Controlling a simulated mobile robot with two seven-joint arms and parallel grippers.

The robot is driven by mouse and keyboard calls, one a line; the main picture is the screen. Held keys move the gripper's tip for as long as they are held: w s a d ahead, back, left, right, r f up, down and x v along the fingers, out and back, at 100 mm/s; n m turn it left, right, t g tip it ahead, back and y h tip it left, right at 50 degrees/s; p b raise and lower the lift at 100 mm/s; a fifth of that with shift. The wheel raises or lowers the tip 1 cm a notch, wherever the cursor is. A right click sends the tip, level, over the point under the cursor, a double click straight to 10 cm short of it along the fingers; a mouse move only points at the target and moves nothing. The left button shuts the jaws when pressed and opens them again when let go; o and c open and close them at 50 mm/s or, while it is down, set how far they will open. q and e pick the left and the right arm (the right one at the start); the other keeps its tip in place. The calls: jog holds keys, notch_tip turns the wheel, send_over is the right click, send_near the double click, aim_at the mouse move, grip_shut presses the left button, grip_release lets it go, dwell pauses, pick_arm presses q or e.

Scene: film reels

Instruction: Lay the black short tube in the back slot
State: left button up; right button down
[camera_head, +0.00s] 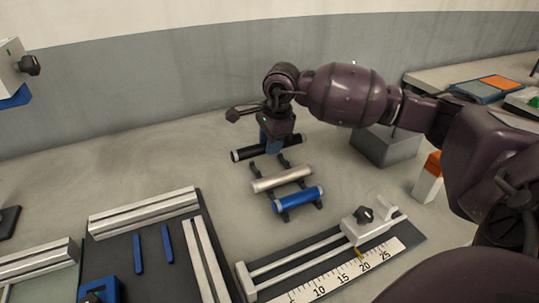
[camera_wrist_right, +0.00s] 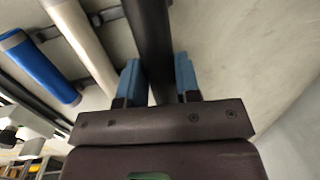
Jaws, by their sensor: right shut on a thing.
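The black short tube (camera_head: 250,152) lies level across the back of a small dark rack (camera_head: 287,163) in the head view. My right gripper (camera_head: 271,143) comes down from above and is shut on it near its middle. In the right wrist view the black tube (camera_wrist_right: 150,35) runs between the blue fingers. I cannot tell whether the tube rests in the back slot or hangs just above it. A silver tube (camera_head: 281,179) lies in the middle of the rack, and a blue tube (camera_head: 298,199) lies in front. My left gripper is out of view.
A slide fixture with a ruler (camera_head: 340,274) stands in front of the rack. A dark board with metal rails (camera_head: 143,213) is at the left. A grey box (camera_head: 386,148) and an orange-topped white block (camera_head: 428,180) stand to the right. Bare table lies left of the rack.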

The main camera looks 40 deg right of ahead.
notch_tip(320, 180, down, 3)
jog(key=shift+f, duration=0.55)
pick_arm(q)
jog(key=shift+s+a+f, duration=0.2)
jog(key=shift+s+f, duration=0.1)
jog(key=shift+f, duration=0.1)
pick_arm(e)
jog(key=shift+r, duration=0.1)
pick_arm(q)
jog(key=shift+b, duration=0.3)
pick_arm(e)
jog(key=shift+f, duration=0.25)
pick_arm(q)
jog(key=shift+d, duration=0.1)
pick_arm(e)
jog(key=c, duration=0.8)
grip_release()
